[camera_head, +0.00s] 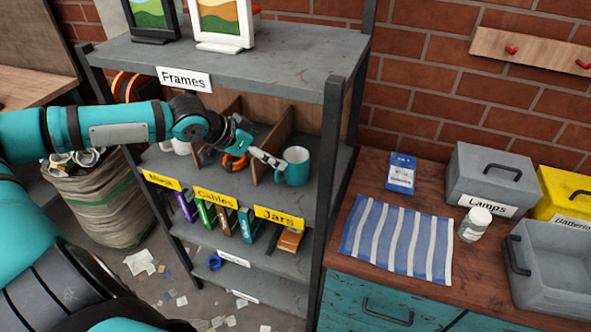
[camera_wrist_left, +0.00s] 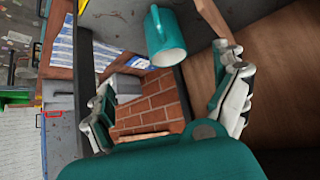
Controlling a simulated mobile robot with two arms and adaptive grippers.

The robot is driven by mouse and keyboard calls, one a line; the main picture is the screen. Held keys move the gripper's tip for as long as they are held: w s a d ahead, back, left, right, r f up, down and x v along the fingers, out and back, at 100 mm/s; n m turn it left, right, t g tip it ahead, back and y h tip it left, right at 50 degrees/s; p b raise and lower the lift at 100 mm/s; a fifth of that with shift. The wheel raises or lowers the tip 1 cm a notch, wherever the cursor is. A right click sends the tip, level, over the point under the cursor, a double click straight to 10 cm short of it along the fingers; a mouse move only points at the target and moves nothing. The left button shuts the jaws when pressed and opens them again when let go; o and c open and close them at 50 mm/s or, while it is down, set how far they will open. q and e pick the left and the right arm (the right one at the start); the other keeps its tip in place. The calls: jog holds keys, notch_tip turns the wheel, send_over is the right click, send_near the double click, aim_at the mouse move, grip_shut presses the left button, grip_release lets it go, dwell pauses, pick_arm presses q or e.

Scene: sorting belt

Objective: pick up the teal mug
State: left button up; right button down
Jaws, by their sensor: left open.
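The teal mug (camera_head: 295,165) stands upright at the right end of the shelf's middle level, beside a wooden divider. My left gripper (camera_head: 268,158) reaches in from the left, with its fingers just left of the mug. In the left wrist view the mug (camera_wrist_left: 165,40) shows beyond the open fingers (camera_wrist_left: 168,72), roughly between them, and nothing is held. I cannot tell from the head view whether a fingertip touches the mug. My right gripper is not in view.
Wooden dividers (camera_head: 272,140) split the mug's shelf level. The shelf's right post (camera_head: 331,150) stands close to the mug, and the top board (camera_head: 260,60) is above it. An orange item (camera_head: 236,162) lies behind the gripper. A striped cloth (camera_head: 398,238) lies on the right counter.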

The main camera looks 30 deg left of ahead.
pick_arm(q)
jog(key=p, duration=0.2)
send_near(293, 159)
jog(key=w+d+f, duration=0.2)
jog(key=d, duration=0.1)
jog(key=w+d+f, duration=0.1)
jog(key=shift+d+f, duration=0.1)
jog(key=shift+d, duration=0.2)
jog(key=x, duration=0.1)
jog(key=p+x, duration=0.1)
jog(key=x, duration=0.3)
jog(key=shift+w+a, duration=0.2)
jog(key=shift+a, duration=0.05)
jog(key=shift+s, duration=0.15)
jog(key=shift+c, duration=0.9)
jog(key=c, duration=1.2)
jog(key=shift+c, duration=0.2)
